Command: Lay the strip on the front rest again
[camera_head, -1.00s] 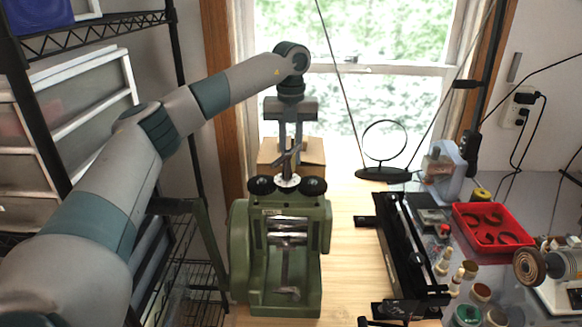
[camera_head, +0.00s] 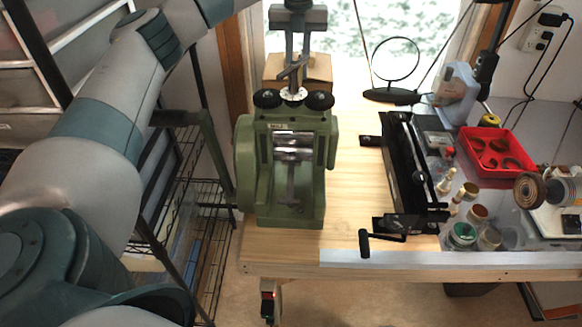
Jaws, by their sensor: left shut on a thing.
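The green rolling mill (camera_head: 246,180) stands on the wooden bench, with two shiny horizontal rollers (camera_head: 293,146) in its frame. A narrow grey strip-like piece (camera_head: 291,186) lies lengthwise on the sloping front below the rollers; I cannot tell for sure that it is the strip. My left gripper (camera_head: 294,66) reaches down from the top edge over the mill. It is shut on a slanted grey bar (camera_head: 289,73) above the pale disc and the two black knobs (camera_head: 266,98). The fingers partly hide this bar. My right gripper is not in view.
A cardboard box (camera_head: 318,68) stands behind the mill. To the right are a black machine with a crank (camera_head: 400,180), a red tray (camera_head: 494,150) and several small jars. The bench front edge (camera_head: 290,262) shows, with bare wood between mill and black machine.

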